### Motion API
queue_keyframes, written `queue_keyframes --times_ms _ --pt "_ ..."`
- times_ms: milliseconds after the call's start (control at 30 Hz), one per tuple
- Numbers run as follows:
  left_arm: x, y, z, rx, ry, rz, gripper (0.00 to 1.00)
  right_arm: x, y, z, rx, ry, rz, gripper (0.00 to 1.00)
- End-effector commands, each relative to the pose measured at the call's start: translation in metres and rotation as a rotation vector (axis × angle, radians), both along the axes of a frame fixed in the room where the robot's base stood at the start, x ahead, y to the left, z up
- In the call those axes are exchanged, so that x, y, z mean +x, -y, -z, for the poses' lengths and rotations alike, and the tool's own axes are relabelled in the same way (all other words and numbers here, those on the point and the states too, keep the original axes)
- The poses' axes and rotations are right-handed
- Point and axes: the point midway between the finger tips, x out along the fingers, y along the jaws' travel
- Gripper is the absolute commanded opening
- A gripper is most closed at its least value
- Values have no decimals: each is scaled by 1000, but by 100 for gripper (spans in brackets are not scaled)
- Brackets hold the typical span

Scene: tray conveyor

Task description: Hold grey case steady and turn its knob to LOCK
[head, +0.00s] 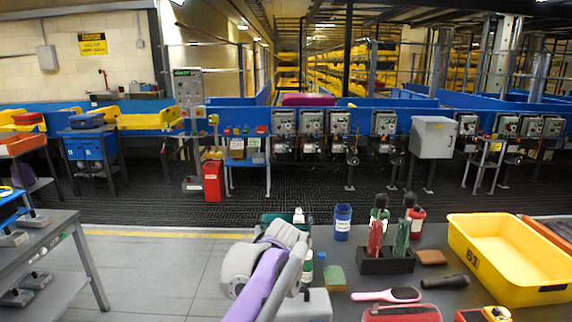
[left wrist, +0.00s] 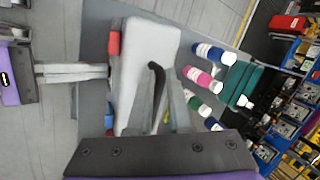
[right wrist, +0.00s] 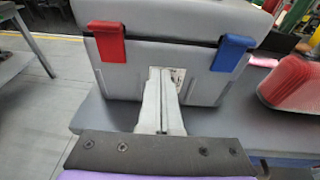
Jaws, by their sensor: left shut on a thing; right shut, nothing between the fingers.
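The grey case (left wrist: 148,70) stands on the grey table, with a black handle (left wrist: 157,85) on top. My left gripper (left wrist: 174,100) is shut on the handle. The case front faces the right wrist view, with a red latch (right wrist: 107,42) and a blue latch (right wrist: 232,52). My right gripper (right wrist: 163,75) is shut and empty, its fingertips at the case front between the latches. A pale label plate (right wrist: 179,78) shows just beside the fingertips. The knob is hidden behind the fingers, so its setting cannot be read. In the head view only part of the case (head: 312,305) shows.
Bottles in blue (left wrist: 208,52), pink (left wrist: 202,78) and green (left wrist: 197,105) stand behind the case, near a teal item (left wrist: 237,82). A red item (right wrist: 288,82) lies to its right. Further right are a black brush holder (head: 372,265) and a yellow bin (head: 468,258).

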Motion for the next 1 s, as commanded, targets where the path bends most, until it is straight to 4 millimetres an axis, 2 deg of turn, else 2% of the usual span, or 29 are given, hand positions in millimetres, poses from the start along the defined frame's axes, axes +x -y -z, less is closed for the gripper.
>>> queue_keyframes --times_ms 467,1000 --pt "0 0 0 0 1 0 0 0 3 1 1 0 1 0" --pt "0 0 0 0 1 0 0 1 16 1 0 0 1 0"
